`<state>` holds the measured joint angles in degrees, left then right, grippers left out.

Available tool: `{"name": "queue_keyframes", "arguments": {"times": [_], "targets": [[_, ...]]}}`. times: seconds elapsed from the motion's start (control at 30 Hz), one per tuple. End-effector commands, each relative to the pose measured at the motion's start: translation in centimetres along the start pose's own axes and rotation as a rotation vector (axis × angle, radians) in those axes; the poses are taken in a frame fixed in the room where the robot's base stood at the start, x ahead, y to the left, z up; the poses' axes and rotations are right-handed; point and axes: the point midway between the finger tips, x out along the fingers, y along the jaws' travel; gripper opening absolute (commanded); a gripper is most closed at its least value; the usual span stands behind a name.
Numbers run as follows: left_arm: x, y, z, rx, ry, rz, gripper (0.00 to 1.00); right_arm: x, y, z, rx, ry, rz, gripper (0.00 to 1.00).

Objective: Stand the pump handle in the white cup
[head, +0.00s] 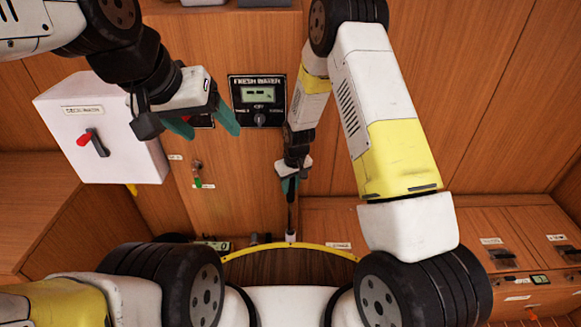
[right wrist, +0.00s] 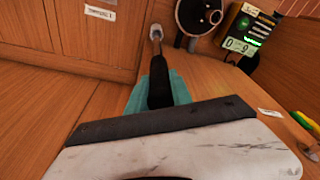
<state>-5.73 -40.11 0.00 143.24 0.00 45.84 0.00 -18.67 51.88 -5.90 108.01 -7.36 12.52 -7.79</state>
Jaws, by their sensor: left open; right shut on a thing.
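My right gripper (head: 289,185) is shut on the pump handle (head: 291,215), a thin dark rod that points down in the head view. A small white piece (head: 291,238) shows at its lower end; it looks like the white cup, but I cannot tell whether the handle is inside it. In the right wrist view the black grip of the handle (right wrist: 160,82) sits between the teal fingers, and a pale grey piece (right wrist: 156,32) shows at its far end. My left gripper (head: 205,123) is open and empty in front of the wooden panel.
A white box with a red switch (head: 100,130) is on the left. A fresh water panel (head: 257,100) is on the wall. A yellow curved strip (head: 250,249) runs below the handle. A round dark fitting (right wrist: 198,15) and a lit display (right wrist: 243,30) are beyond the right gripper.

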Motion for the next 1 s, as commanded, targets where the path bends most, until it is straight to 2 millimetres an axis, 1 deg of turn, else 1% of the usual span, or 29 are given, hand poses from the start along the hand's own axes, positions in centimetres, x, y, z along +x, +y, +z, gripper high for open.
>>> {"name": "queue_keyframes", "arguments": {"times": [0.2, 0.4, 0.43, 0.53, 0.57, 0.77, 0.87, 1.0], "targets": [[0.0, 0.0, 0.0, 0.0, 0.0, 0.0, 0.7, 0.56, 0.02, 0.09, 0.0, 0.0, 0.0, 0.0], [0.0, 0.0, 0.0, 0.0, 0.0, 0.0, 0.7, 0.51, 0.03, 0.06, 0.0, 0.001, 0.0, 0.0], [0.0, 0.0, 0.0, 0.0, 0.0, 0.0, 0.7, 0.51, 0.03, 0.06, 0.0, 0.001, 0.0, 0.3], [0.0, 0.0, 0.0, 0.0, 0.0, 0.0, 0.7, 0.51, 0.02, 0.06, 0.0, 0.001, 0.0, 0.5], [0.0, 0.0, 0.0, 0.0, 0.0, 0.0, 0.7, 0.51, 0.02, 0.06, 0.0, 0.001, 0.0, 0.52], [0.0, 0.0, 0.0, 0.0, 0.0, 0.0, 0.7, 0.52, 0.02, 0.07, 0.0, 0.0, 0.0, 0.52], [0.0, 0.0, 0.0, 0.0, 0.0, 0.0, 0.7, 0.54, 0.01, 0.11, 0.0, 0.0, 0.0, 0.69], [0.0, 0.0, 0.0, 0.0, 0.0, 0.0, 0.7, 0.54, 0.01, 0.11, 0.0, 0.0, 0.0, 0.7]]}}
